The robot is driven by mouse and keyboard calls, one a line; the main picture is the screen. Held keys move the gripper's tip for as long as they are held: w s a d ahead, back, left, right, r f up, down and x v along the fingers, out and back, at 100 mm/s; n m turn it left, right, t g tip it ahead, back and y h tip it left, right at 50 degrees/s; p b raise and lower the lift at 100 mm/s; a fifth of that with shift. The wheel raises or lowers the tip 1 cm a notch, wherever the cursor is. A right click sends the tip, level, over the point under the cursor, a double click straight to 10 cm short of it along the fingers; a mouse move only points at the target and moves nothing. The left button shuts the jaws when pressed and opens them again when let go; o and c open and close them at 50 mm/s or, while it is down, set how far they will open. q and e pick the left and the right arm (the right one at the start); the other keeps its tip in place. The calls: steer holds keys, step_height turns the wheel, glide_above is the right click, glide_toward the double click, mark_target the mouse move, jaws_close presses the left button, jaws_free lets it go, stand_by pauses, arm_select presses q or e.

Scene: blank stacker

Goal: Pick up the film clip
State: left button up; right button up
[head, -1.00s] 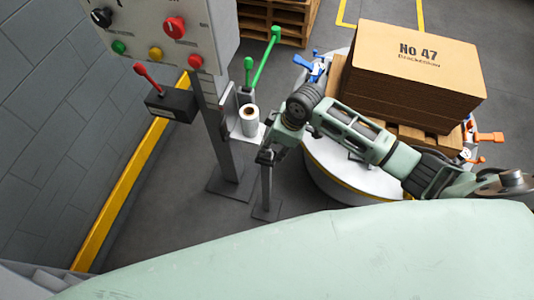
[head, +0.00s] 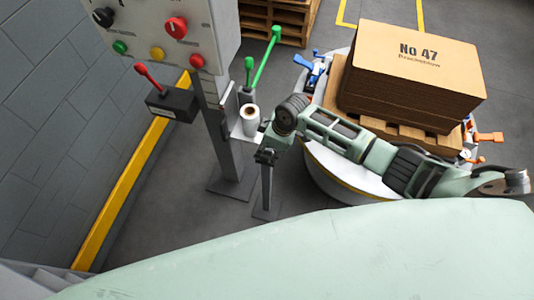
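My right gripper (head: 266,156) is small and dark at the top of a thin grey post (head: 266,190) on a floor plate. The gripper points down and overlaps the post top in the head view; I cannot tell whether they touch. I cannot make out the film clip for certain; anything at the post top is hidden or too small. The finger opening does not show clearly. A white film roll (head: 249,123) stands on a bracket just behind and left of the gripper. My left gripper is not in view.
A control panel (head: 160,35) on a column and a red-handled box (head: 172,104) are at left. A white turntable (head: 320,160) with blue and orange clamps carries a pallet and brown stack (head: 415,75). A yellow rail (head: 125,180) runs along the wall.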

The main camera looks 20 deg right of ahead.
steer(key=shift+c, duration=0.4)
jaws_close()
steer(key=shift+r, duration=0.1)
